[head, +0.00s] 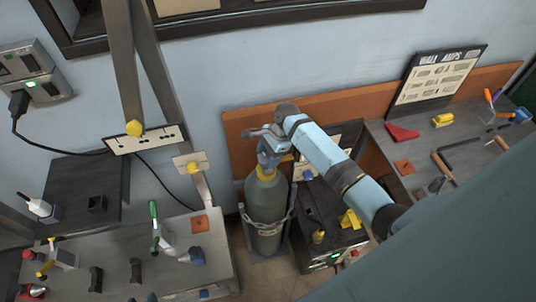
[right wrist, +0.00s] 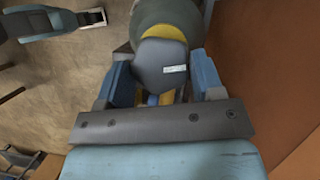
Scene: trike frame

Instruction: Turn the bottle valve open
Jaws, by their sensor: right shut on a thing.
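The gas bottle (head: 265,215) is a green cylinder with a yellow collar (head: 266,174), standing upright and chained in a holder below the wall. Its valve (head: 268,152) is at the top, partly hidden by my right gripper (head: 265,138). In the right wrist view, a dark grey rounded piece with a white label (right wrist: 163,65) sits between the blue fingers of my right gripper (right wrist: 164,82), over the bottle top. The gripper is shut on the valve; the exact contact is hard to see.
A workbench with tools (head: 210,270) stands left of the bottle. A dark machine (head: 325,245) with yellow parts is close on its right. Another bench (head: 460,155) with tools and a sign (head: 437,82) is farther right. An orange-brown panel (head: 240,122) backs the bottle.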

